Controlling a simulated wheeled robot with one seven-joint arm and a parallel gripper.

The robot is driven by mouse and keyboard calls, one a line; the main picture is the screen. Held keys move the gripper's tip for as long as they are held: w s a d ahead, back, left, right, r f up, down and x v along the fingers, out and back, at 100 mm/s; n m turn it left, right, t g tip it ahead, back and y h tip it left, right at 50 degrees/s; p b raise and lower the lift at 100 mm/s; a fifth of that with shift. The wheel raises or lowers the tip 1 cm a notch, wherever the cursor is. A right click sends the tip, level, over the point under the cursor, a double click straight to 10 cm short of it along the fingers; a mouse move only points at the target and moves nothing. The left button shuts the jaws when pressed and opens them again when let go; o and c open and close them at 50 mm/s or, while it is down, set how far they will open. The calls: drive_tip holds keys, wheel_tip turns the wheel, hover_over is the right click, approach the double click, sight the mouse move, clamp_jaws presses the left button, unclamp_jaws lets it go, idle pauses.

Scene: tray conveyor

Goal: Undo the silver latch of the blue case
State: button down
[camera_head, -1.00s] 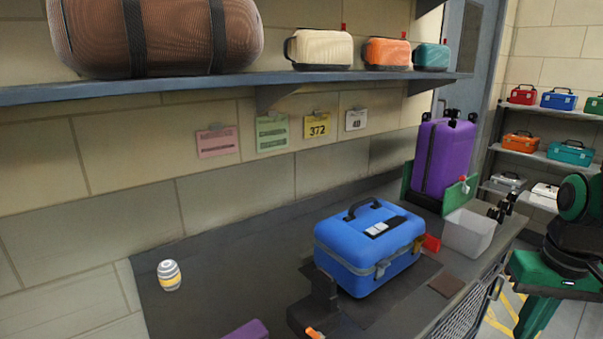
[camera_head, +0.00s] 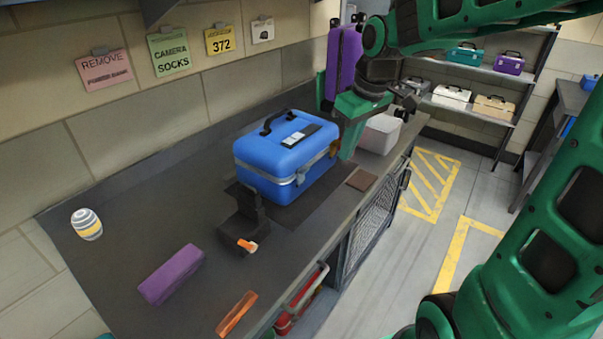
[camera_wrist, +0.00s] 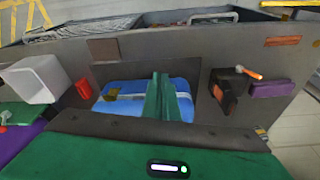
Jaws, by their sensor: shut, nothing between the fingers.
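The blue case (camera_head: 270,165) stands closed on the bench, with a black handle on its lid and a silver band around it. Its silver latch (camera_head: 300,176) is on the side facing the head camera and looks closed; a brass latch (camera_head: 333,150) sits further right. In the wrist view the blue case (camera_wrist: 135,86) lies beyond my fingers, with the brass latch (camera_wrist: 115,91) visible; the fingers hide part of the band, and the silver latch is not clear there.
A white bin (camera_head: 381,133) stands right of my gripper, with a purple suitcase (camera_head: 343,60) behind. A black stand with an orange-tipped part (camera_head: 245,243) is close before the case. A purple block (camera_head: 171,274) and striped jar (camera_head: 86,224) lie left. Bench room is clear between them.

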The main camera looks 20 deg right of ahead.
sight(307, 170)
drive_tip(key=w+a+n+y, duration=0.1)
drive_tip(key=w+a+n, duration=0.2)
drive_tip(key=w+a, duration=0.2)
drive_tip(key=shift+x, duration=3.75)
drive_tip(key=shift+w+a, duration=0.1)
